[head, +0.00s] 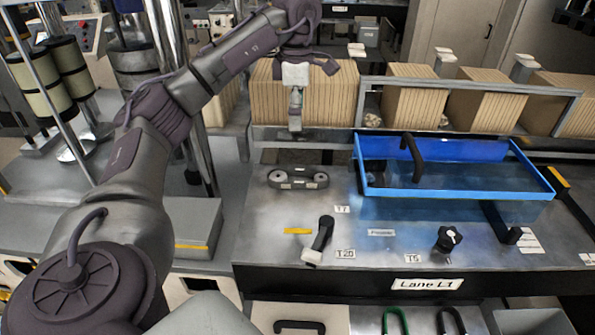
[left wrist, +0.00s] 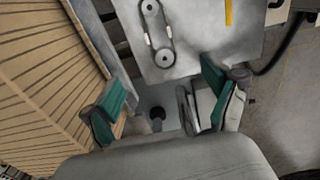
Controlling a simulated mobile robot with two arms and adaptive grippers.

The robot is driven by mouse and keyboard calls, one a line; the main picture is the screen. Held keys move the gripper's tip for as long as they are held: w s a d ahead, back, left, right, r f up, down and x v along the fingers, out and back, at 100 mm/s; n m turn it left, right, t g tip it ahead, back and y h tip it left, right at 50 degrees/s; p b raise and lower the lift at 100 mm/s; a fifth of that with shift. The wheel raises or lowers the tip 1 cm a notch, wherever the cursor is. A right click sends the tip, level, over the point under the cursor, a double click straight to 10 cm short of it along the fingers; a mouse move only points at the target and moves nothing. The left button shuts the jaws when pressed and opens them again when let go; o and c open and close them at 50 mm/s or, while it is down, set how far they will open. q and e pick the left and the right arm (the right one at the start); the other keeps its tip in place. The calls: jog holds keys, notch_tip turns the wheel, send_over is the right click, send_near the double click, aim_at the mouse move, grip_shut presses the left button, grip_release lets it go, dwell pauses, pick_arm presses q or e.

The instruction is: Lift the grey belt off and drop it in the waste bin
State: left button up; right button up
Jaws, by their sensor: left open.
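The grey belt (head: 297,170) runs around two pulleys on the metal bench top, left of the blue tub. In the left wrist view the belt (left wrist: 146,28) is a dark loop around two round pulleys, beyond my fingers. My left gripper (head: 296,112) hangs above and behind the belt, in front of the kraft stacks, apart from the belt. Its green-padded fingers (left wrist: 160,100) are spread and empty. I cannot tell surely which container is the waste bin. My right gripper is not in view.
A blue tub (head: 545,178) with a black handle stands on the bench. Kraft stacks (head: 418,98) stand in a row behind a metal rail. A black-handled tool (head: 322,235) and a black knob (head: 447,239) are near the front edge. Rollers (head: 36,82) stand at the left.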

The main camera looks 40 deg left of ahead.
pick_arm(q)
jog(key=b, duration=0.3)
send_over(298, 174)
jog(key=s+d, duration=0.1)
jog(key=s, duration=0.1)
notch_tip(298, 174, down, 4)
notch_tip(298, 174, down, 8)
jog(key=shift+w+d+r, duration=0.1)
jog(key=shift+r, duration=0.15)
jog(key=shift+f+p, duration=0.35)
jog(key=shift+f, duration=0.15)
jog(key=shift+d+f, duration=0.1)
jog(key=shift+f, duration=0.25)
notch_tip(298, 174, down, 4)
jog(key=shift+w+d+r+p, duration=0.1)
jog(key=shift+r+p, duration=0.05)
jog(key=shift+p, duration=0.95)
jog(key=shift+f, duration=0.45)
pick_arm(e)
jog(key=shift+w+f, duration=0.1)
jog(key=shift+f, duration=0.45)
